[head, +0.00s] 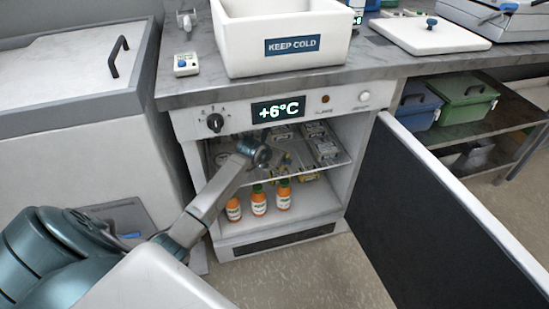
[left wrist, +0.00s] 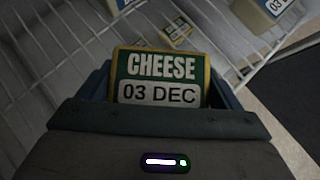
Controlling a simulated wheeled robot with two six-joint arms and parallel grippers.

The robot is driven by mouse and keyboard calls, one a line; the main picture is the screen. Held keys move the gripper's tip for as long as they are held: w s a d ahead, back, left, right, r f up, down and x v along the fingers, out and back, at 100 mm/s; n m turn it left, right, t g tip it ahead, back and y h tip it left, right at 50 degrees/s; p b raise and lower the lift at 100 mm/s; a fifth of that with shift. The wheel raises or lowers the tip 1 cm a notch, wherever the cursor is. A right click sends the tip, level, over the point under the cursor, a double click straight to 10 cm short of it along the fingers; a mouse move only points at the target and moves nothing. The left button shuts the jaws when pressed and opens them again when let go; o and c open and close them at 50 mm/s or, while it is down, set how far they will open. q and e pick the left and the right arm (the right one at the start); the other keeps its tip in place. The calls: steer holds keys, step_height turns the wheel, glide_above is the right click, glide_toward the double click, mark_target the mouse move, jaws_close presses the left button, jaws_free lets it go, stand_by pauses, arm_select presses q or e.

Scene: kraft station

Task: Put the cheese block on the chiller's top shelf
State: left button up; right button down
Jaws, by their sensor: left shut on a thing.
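The cheese block (left wrist: 160,67), with a green and white label reading CHEESE 03 DEC, sits between the jaws of my left gripper (left wrist: 158,92), which is shut on it. The chiller (head: 231,121) stands open under the counter, its display reading +6°C. My left arm reaches in through the opening, with the gripper at the level of the top shelf. In the left wrist view the wire top shelf (left wrist: 62,58) lies below the block; I cannot tell whether they touch. In the head view I cannot make out the block for certain. My right gripper is not in view.
Several labelled packs (head: 321,147) stand on the top shelf's right side. Orange bottles (head: 258,204) stand on the chiller floor. The open door (head: 430,220) fills the right side. A white KEEP COLD bin (head: 240,45) is on the counter (head: 180,90).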

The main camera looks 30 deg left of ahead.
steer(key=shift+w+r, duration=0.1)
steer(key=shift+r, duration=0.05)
arm_select(q)
steer(key=shift+f, duration=0.1)
steer(key=shift+f, duration=0.1)
steer(key=o, duration=0.9)
steer(key=shift+o, duration=0.2)
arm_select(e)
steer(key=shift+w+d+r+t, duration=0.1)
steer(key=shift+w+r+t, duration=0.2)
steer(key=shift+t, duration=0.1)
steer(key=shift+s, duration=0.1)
